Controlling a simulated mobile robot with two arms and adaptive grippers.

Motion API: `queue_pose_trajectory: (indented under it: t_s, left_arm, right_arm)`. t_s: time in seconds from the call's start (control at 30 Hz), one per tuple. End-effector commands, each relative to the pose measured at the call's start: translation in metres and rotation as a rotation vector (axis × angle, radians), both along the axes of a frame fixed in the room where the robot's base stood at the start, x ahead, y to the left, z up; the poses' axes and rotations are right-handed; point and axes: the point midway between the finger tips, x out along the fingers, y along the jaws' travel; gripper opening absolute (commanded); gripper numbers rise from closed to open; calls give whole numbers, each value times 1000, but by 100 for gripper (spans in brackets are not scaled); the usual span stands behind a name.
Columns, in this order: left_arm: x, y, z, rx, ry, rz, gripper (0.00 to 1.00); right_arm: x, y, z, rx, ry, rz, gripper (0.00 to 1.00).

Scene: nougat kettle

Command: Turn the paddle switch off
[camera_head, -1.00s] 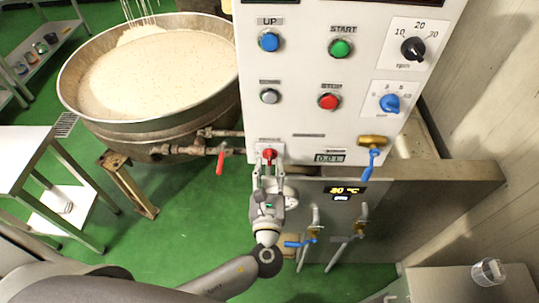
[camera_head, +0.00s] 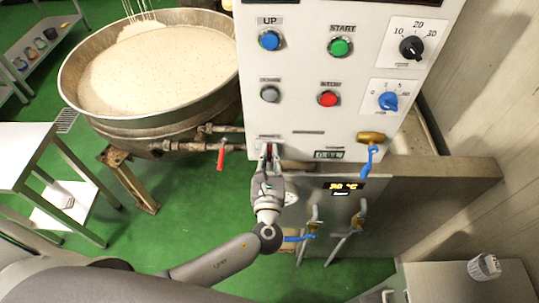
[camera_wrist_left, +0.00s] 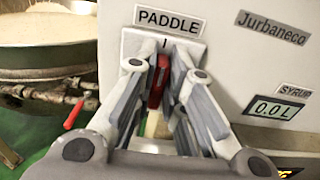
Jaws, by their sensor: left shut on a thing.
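The paddle switch (camera_wrist_left: 158,80) is a red lever on the white control panel, under a label reading PADDLE (camera_wrist_left: 170,20) in the left wrist view. In the head view it sits at the panel's lower left and is mostly hidden by my left gripper (camera_head: 268,158). My left gripper, also large in the left wrist view (camera_wrist_left: 160,95), is shut on the red lever, with a finger on either side of it. My right gripper is not in view.
A large kettle (camera_head: 90,118) of pale mixture stands left of the panel (camera_head: 305,65). A red-handled valve (camera_head: 221,158) is close left of my gripper. A blue-handled valve (camera_head: 368,160) is to the right.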

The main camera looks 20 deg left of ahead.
Motion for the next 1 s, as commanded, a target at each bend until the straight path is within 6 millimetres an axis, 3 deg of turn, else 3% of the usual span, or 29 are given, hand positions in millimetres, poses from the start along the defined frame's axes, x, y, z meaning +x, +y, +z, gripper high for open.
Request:
queue_pose_trajectory:
  t_s: [0.47, 1.0]
  left_arm:
    - [0, 2, -3, -135, -42, 1, 0]
    - [-2, 8, -7, -609, -179, 2, 0]
  right_arm:
    - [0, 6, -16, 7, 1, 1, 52]
    - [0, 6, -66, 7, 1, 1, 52]
